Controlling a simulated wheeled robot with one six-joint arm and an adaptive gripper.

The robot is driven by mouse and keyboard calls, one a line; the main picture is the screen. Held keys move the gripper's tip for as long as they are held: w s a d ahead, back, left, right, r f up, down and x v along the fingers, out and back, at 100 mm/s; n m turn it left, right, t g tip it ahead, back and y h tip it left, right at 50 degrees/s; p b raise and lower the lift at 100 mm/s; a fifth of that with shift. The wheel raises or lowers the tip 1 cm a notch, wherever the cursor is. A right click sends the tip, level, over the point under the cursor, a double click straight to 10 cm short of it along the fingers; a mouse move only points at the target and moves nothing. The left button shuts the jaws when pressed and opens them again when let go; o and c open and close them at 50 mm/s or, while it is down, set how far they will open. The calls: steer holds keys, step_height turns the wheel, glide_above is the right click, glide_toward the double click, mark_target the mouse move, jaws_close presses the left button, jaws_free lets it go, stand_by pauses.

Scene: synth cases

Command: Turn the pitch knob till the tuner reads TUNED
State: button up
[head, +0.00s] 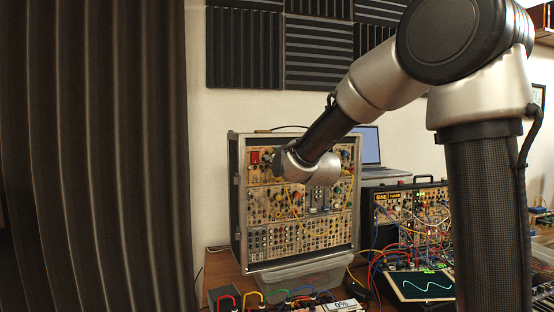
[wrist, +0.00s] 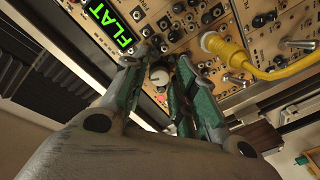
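The tuner display (wrist: 108,24) at the top left of the wrist view reads FLAT in bright green letters. My gripper (wrist: 164,62) reaches up to the beige synth panel with its two green fingers apart. A pale, round-topped knob (wrist: 159,75) sits between the fingers, close to both. I cannot tell whether the fingers press on it, and its pointer mark is not readable. In the head view my wrist end (head: 290,163) is at the upper left of the tall synth case (head: 237,215) and hides the fingers and the knob.
A yellow cable plug (wrist: 218,46) stands out from the panel right of my fingers, with toggle switches (wrist: 298,44) beyond it. A second, smaller synth case (head: 441,187) full of cables stands at right. A scope screen (head: 425,286) and a laptop (head: 370,143) are nearby.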

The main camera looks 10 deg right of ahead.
steer(key=shift+c, duration=0.4)
jaws_close()
steer(key=m, duration=0.5)
steer(key=shift+o, duration=0.4)
jaws_free()
